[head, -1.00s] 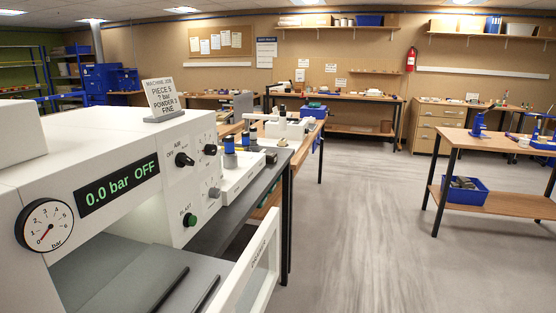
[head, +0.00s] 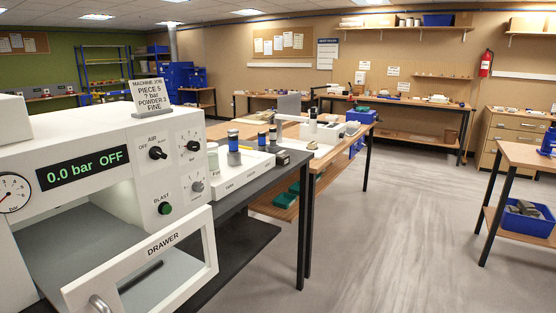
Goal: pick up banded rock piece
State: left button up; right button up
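I cannot make out a banded rock piece for certain in the head view. Small grey lumps (head: 524,208) lie in a blue bin on the lower shelf at the right, too small to tell banding. A small tan lump (head: 312,146) lies by the white apparatus on the middle bench. Neither of my grippers is in view.
A white blasting cabinet (head: 110,130) stands close at the left, its display reading 0.0 bar OFF. Its white drawer front (head: 150,258) juts toward me. A wooden table (head: 528,155) stands at the right. The grey floor (head: 390,250) between is clear.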

aim_at(283, 159)
jog(key=i+l+u, duration=0.25)
jog(key=i+l, duration=0.15)
jog(key=l, duration=0.2)
jog(key=i+l+u, duration=0.1)
jog(key=l, duration=0.25)
jog(key=i+l+u, duration=0.1)
jog(key=i+l, duration=0.15)
jog(key=l, duration=0.1)
